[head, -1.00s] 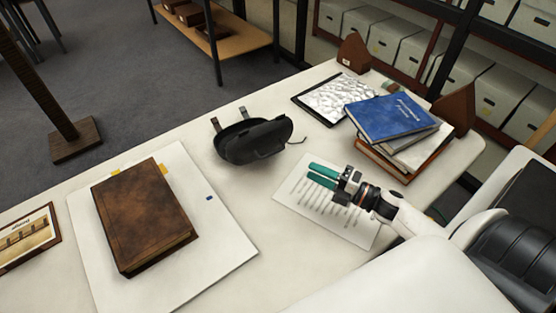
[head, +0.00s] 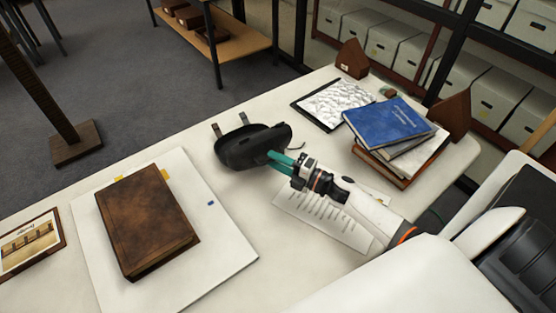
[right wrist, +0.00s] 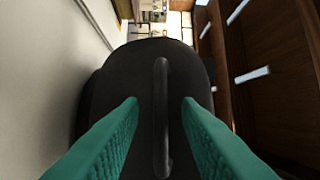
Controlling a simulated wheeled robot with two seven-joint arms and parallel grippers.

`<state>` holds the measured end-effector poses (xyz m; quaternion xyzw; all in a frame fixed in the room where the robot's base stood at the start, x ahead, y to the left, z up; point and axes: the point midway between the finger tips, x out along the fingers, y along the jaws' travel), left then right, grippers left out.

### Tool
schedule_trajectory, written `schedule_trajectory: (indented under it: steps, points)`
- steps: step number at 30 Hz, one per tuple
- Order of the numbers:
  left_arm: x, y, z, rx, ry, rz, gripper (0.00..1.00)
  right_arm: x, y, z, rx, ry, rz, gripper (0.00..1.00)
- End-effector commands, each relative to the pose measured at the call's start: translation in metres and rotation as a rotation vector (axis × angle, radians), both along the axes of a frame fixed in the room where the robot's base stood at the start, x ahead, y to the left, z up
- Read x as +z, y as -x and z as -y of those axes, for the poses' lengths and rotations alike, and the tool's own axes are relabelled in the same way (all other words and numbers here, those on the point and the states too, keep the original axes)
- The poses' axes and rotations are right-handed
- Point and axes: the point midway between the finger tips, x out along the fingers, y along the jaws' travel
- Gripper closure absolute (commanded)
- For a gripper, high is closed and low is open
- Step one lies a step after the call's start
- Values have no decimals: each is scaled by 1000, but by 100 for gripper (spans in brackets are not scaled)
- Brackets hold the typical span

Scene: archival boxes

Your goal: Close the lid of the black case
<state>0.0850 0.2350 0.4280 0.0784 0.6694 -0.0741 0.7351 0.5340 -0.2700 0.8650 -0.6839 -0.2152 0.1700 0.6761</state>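The black case (head: 245,143) sits on the white table, behind and right of the brown book. Its lid looks raised, with a dark opening along its top, but how far is hard to tell at this size. My right gripper (head: 275,161) has its green fingertips at the case's right side. In the right wrist view the black case (right wrist: 135,75) fills the middle. The right gripper (right wrist: 161,103) is open there, with a finger on either side of a dark upright handle (right wrist: 161,130). No grip on the handle shows. My left gripper is not in view.
A brown book (head: 145,220) lies on a white board (head: 225,250) at the left. A printed sheet (head: 320,220) lies under my right arm. Stacked books (head: 395,125) and a silvery tablet-like panel (head: 335,103) are at the right. The table's back edge runs close behind the case.

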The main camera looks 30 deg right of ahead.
Motion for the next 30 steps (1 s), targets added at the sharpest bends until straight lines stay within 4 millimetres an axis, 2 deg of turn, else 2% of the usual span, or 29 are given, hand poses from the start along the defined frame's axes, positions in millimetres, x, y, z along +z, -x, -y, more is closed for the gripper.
schedule_trajectory:
  steps: [3,9,20,26,30]
  points:
    - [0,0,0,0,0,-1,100,0,0,0,0,0,0,70]
    - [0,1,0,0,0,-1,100,0,0,0,0,-1,1,100]
    - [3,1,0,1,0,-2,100,2,-1,1,0,0,-8,100]
    - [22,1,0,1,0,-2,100,14,-12,4,0,8,-66,100]
    - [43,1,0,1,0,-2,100,26,-27,10,-2,16,-151,100]
